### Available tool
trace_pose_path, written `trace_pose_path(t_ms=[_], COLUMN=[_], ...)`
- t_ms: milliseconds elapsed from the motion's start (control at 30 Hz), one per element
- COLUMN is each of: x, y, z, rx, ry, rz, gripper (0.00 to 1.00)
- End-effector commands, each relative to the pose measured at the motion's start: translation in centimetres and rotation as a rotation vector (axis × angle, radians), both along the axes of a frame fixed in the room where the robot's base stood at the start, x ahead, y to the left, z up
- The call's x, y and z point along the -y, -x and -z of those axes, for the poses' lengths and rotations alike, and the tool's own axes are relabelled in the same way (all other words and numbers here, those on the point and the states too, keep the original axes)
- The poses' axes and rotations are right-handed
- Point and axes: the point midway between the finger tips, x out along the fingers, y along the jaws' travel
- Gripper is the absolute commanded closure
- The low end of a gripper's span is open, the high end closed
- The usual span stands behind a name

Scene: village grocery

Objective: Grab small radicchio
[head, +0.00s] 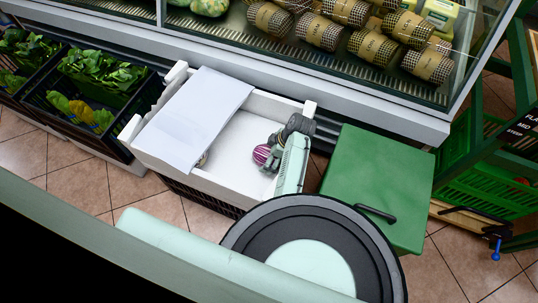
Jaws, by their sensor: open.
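The small radicchio (261,154) is a round purple head with white veins. It is inside the white crate (158,165), toward the right of its floor. My gripper (270,157) is low inside the crate, at the right side of the radicchio. The fingers are small and partly hidden by my wrist and arm. The gripper is open and very close to the radicchio; I cannot tell whether it touches.
A white sheet (199,112) covers the crate's left part; a small item (203,160) peeks out beneath it. A glass display case (300,62) stands behind. A green box (378,185) stands right, dark crates of leafy greens (103,73) left.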

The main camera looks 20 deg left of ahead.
Motion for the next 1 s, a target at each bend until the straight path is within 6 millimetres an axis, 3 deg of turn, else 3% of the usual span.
trace_pose_path(t_ms=[200,1000], x=[-0.04,-0.03], y=[-0.02,-0.01], z=[0.1,0.06], rx=[0.001,0.0], ry=[0.0,0.0], rz=[0.0,0.0], gripper=[0.03,0.56])
